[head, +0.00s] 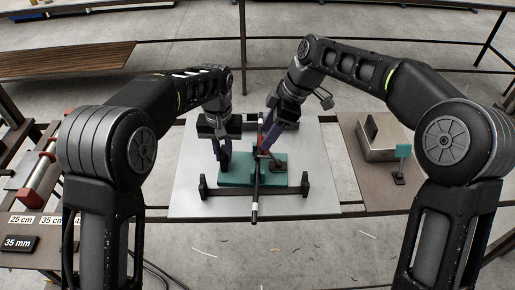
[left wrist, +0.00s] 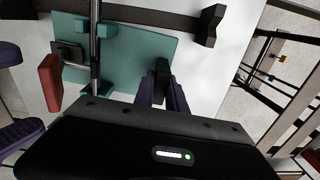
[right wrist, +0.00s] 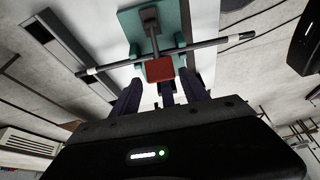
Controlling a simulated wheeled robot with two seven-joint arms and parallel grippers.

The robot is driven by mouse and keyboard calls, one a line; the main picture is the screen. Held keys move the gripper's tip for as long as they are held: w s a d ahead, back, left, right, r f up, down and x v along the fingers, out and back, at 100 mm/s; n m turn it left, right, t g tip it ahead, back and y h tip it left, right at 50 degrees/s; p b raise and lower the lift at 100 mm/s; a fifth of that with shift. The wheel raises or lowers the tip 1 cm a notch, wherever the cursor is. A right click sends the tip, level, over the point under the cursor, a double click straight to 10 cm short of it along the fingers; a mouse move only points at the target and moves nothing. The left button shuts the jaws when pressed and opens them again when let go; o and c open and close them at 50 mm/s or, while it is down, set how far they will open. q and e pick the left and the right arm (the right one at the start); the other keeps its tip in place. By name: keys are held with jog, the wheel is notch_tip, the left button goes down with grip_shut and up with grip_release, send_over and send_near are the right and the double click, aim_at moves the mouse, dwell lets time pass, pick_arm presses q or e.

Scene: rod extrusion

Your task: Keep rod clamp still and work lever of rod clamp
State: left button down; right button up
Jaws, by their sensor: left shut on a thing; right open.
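The rod clamp has a teal base (head: 235,176) on the pale board, and its teal plate shows in the left wrist view (left wrist: 140,50). A dark rod (head: 256,200) passes through it, with pale bands near its ends; it crosses the right wrist view (right wrist: 205,44). The lever has a red grip (right wrist: 160,69), also seen in the left wrist view (left wrist: 50,83). My left gripper (head: 223,170) is shut on a dark upright part of the clamp (left wrist: 162,68). My right gripper (right wrist: 162,92) is open, its fingers at either side of the red grip and apart from it.
A dark rail with raised ends (head: 230,194) lies along the front of the pale board (head: 320,202). A brown panel at the right carries a grey box (head: 378,140) and a teal flag stand (head: 402,152). Length labels (head: 22,219) and a red-ended roller (head: 38,175) are at the left.

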aim_at(258, 155)
jog(key=x, duration=0.7)
jog(key=shift+f, duration=0.25)
jog(key=shift+c, duration=0.5)
grip_shut()
